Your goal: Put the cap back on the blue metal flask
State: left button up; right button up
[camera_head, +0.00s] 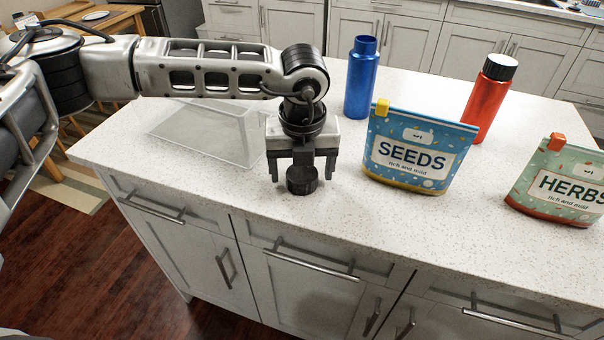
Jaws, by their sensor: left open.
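The blue metal flask (361,80) stands upright and uncapped on the counter, behind the seeds pouch. A black cap (302,180) sits on the counter near the front edge. My left gripper (302,172) points down over the cap. Its fingers are open, one to each side of the cap in the picture. I cannot tell whether the fingers touch it. My right gripper is not in view.
A seeds pouch (418,150) stands in front of the flask, with a herbs pouch (560,182) farther right. A red flask (488,100) with a black cap stands behind them. A clear tray (205,135) lies left of my gripper. The counter (390,225) is clear in front.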

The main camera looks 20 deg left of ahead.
aim_at(302, 171)
pick_arm(q)
jog(key=c, duration=1)
jog(key=shift+c, duration=0.3)
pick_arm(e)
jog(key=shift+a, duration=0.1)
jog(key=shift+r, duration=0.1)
pick_arm(q)
jog(key=shift+r, duration=0.5)
notch_tip(302, 171, up, 2)
jog(key=shift+r, duration=0.2)
jog(key=s+d+r+b, duration=0.3)
jog(key=s+r, duration=0.6)
jog(key=s, duration=0.4)
jog(key=shift+s+r+b, duration=0.35)
jog(key=shift+s+b, duration=0.05)
jog(key=shift+b, duration=0.1)
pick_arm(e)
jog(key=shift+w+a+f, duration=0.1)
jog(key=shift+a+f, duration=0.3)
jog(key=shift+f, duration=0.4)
